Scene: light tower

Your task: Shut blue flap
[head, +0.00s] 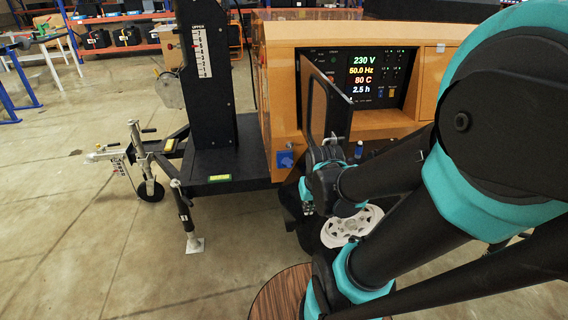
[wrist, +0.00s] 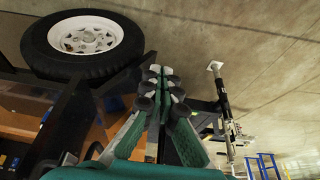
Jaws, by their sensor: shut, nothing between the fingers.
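The blue flap (head: 285,159) shows as a small blue square low on the front of the orange cabinet (head: 284,100), beside the black mast. I cannot tell from here whether it stands open or lies shut. My gripper (head: 308,208) is low in front of the cabinet, below and to the right of the flap and apart from it. In the wrist view its fingers (wrist: 161,78) are together with nothing held between them. A small blue patch at the left of the wrist view is too unclear to name.
A door panel (head: 328,105) stands open beside the lit display (head: 376,75). A wheel with a white rim (head: 352,226) is under the cabinet, close to my gripper, and large in the wrist view (wrist: 85,38). A support leg (head: 187,220) stands left.

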